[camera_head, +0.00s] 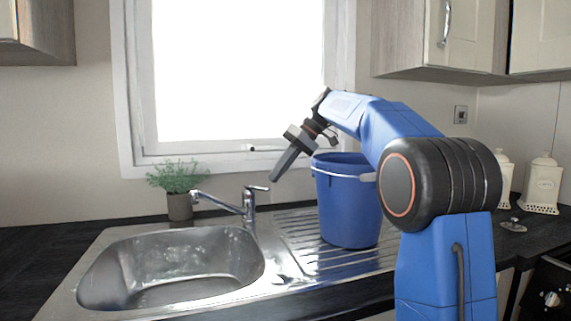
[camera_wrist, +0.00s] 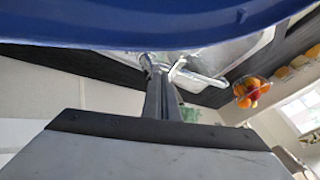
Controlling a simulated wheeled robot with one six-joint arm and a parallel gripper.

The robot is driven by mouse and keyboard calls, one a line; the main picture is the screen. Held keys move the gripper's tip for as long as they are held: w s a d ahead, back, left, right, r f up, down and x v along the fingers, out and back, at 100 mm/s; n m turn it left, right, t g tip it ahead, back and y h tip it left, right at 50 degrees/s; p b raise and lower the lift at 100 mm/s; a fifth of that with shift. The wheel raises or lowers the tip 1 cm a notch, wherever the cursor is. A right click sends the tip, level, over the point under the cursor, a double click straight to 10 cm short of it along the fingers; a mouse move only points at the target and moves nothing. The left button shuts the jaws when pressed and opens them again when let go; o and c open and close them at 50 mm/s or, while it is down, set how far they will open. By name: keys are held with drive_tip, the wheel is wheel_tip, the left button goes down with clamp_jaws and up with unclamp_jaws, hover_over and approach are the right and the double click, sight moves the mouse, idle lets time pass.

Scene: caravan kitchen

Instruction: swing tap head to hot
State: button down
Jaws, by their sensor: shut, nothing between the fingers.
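The chrome tap (camera_head: 249,205) stands at the back of the sink, its spout reaching left over the basin. Its head (camera_head: 257,188) has a short lever pointing right. My gripper (camera_head: 273,179) is shut and empty, pointing down and left, with its tips just above and right of the lever's end. I cannot tell whether they touch. In the wrist view the shut fingers (camera_wrist: 162,96) point toward the tap (camera_wrist: 152,65), and they partly cover it. The spout (camera_wrist: 203,79) shows to the right there.
A blue bucket (camera_head: 347,205) stands on the ribbed drainer (camera_head: 298,237), close beside my gripper; its side (camera_wrist: 130,22) fills the top of the wrist view. A potted plant (camera_head: 180,206) stands behind the sink basin (camera_head: 170,265). A fruit bowl (camera_wrist: 249,92) shows in the wrist view.

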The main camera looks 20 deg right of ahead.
sight(248, 193)
drive_tip(key=shift+x, duration=1.45)
drive_tip(key=s+a+m+t, duration=0.1)
drive_tip(key=s+a+m, duration=0.1)
drive_tip(key=m, duration=0.1)
drive_tip(key=shift+s+a+t+h, duration=0.1)
drive_tip(key=shift+t+h, duration=0.2)
drive_tip(key=shift+t, duration=0.1)
